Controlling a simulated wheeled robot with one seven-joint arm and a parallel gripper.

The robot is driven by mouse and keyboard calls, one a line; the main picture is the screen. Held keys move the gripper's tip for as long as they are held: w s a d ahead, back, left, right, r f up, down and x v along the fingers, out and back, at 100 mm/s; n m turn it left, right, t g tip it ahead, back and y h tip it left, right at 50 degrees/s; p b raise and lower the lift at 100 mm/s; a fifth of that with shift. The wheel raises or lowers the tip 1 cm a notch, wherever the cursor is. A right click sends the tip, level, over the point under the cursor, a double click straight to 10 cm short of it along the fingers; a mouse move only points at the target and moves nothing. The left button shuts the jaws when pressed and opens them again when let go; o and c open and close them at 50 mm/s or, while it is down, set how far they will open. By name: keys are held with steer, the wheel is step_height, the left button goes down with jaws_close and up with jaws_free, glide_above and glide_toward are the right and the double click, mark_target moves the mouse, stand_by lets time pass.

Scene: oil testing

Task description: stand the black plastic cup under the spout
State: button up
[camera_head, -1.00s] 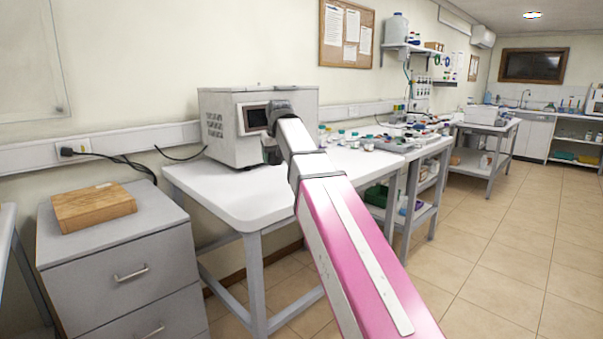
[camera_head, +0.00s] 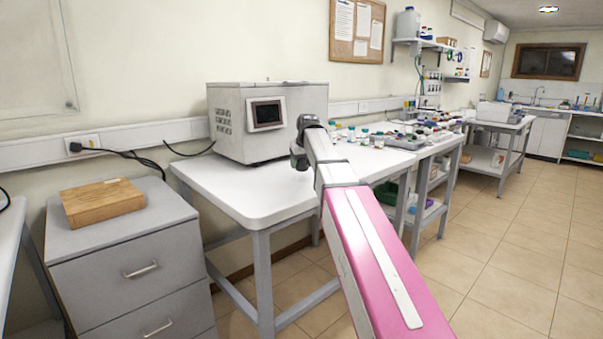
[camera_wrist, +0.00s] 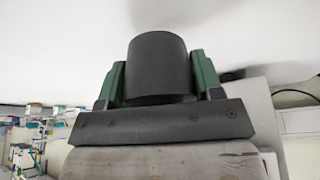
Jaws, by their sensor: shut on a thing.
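A black plastic cup (camera_wrist: 158,66) is between the two green fingers of my gripper (camera_wrist: 157,82) in the wrist view. The fingers press on its left and right sides. In the head view my gripper (camera_head: 298,156) is a small dark green shape beside the right end of the grey box-shaped machine (camera_head: 228,132), above the white table. My own arm hides most of it, and I cannot make out the cup there. The machine has a dark screen (camera_head: 267,114) on its front. I cannot make out a spout in either view.
The white table (camera_head: 240,205) is bare in front of the machine. Several small jars (camera_head: 365,135) stand on it to the right, behind my arm. A grey drawer cabinet (camera_head: 110,250) with a wooden block (camera_head: 102,202) stands to the left. Tiled floor (camera_head: 500,250) is open at right.

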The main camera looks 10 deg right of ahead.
mark_target(301, 179)
steer(key=shift+f, duration=1.85)
steer(key=shift+f, duration=0.15)
steer(key=o, duration=0.9)
